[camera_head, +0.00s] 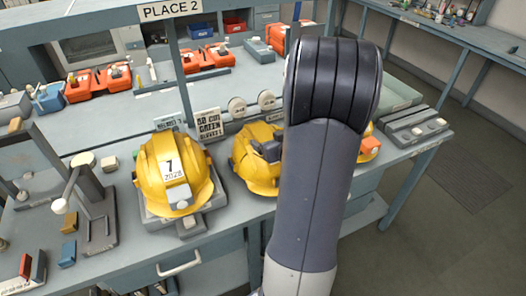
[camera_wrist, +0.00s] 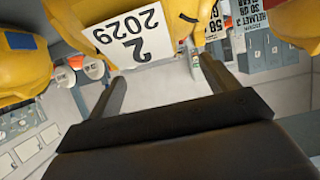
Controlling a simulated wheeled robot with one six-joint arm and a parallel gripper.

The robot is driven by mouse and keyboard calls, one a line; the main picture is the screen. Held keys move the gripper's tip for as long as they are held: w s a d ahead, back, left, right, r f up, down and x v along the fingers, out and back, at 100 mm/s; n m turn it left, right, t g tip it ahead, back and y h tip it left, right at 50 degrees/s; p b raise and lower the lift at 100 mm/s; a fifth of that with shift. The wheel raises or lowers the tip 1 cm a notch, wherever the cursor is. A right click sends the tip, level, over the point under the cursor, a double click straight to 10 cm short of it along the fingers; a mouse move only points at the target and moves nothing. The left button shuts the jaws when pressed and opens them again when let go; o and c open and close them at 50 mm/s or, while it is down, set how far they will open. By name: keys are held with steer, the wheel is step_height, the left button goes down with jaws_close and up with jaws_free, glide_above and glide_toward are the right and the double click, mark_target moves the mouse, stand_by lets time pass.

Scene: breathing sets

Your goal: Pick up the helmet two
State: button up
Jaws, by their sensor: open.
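In the wrist view, a yellow helmet with a white label reading 2 and 2029, helmet two (camera_wrist: 180,15), fills the upper middle, cut off by the top edge. My gripper (camera_wrist: 163,75) is open, its dark fingers spread apart below the label with nothing seen between them. I cannot tell whether a finger touches the helmet. In the head view, a middle yellow helmet (camera_head: 254,172) with a dark box on its front is partly hidden by my arm; its number does not show. My gripper is hidden there behind my arm.
A yellow helmet marked 7 (camera_head: 172,178) sits on a stand at left. Another yellow helmet (camera_head: 370,147) shows right of my arm. Text cards (camera_head: 208,124) stand behind. Grey devices (camera_head: 416,130) lie at the bench's right end. Orange boxes (camera_head: 205,58) lie farther back.

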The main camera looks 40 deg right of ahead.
mark_target(265, 135)
steer(key=shift+d+p+x, duration=0.15)
steer(key=shift+p+x, duration=0.1)
steer(key=shift+x, duration=1.1)
steer(key=shift+d+p+x, duration=0.2)
steer(key=shift+p+x, duration=0.05)
steer(key=shift+x, duration=1.1)
steer(key=shift+s, duration=0.1)
steer(key=c, duration=1.7)
